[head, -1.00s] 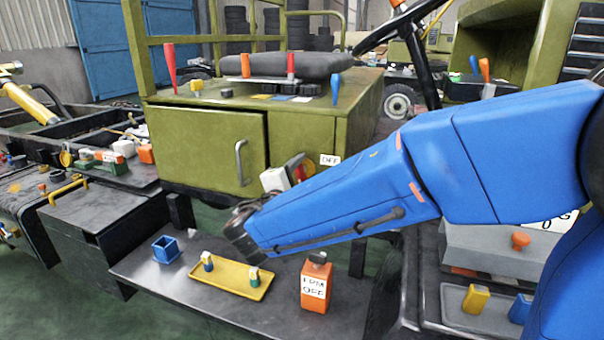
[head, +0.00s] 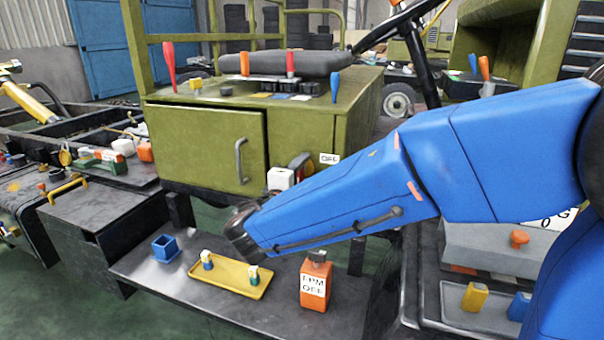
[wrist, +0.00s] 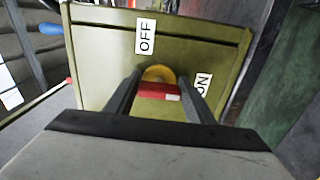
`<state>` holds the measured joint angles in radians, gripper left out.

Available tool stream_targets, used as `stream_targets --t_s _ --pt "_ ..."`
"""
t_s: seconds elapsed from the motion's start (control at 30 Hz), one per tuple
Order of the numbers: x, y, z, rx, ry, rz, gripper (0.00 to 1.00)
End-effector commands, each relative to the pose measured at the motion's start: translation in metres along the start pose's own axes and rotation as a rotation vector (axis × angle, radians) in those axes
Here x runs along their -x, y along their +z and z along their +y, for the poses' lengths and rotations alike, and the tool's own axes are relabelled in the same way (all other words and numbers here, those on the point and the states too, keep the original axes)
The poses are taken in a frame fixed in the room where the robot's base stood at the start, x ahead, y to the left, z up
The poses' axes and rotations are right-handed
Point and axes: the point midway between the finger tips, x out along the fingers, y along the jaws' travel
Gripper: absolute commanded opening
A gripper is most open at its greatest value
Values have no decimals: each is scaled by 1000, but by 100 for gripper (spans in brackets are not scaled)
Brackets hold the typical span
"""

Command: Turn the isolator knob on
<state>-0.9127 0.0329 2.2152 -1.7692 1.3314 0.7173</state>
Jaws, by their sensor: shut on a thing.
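The isolator knob is a red bar (wrist: 152,91) on a round yellow base (wrist: 158,74), in the wrist view. Its white mark (wrist: 172,97) is at the right end, on the side of the ON label (wrist: 203,85). The OFF label (wrist: 145,37) is above it in that view and shows right of the knob area in the head view (head: 329,158). My gripper (wrist: 158,82) is shut on the red bar, one finger at each end.
The olive cabinet (head: 205,145) has a door with a grey handle (head: 241,162). Below my wrist, a dark shelf holds a blue box (head: 165,248), a yellow tray (head: 230,284) and an orange block (head: 314,284). Levers stand on the cabinet top.

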Motion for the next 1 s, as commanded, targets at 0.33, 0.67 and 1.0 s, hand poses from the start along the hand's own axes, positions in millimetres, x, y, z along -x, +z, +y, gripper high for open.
stream_targets --t_s 0.33,0.67,1.0 --pt "0 0 -1 1 -2 0 67" --pt "9 -1 0 1 -1 3 67" --pt "57 -1 0 0 -1 4 67"
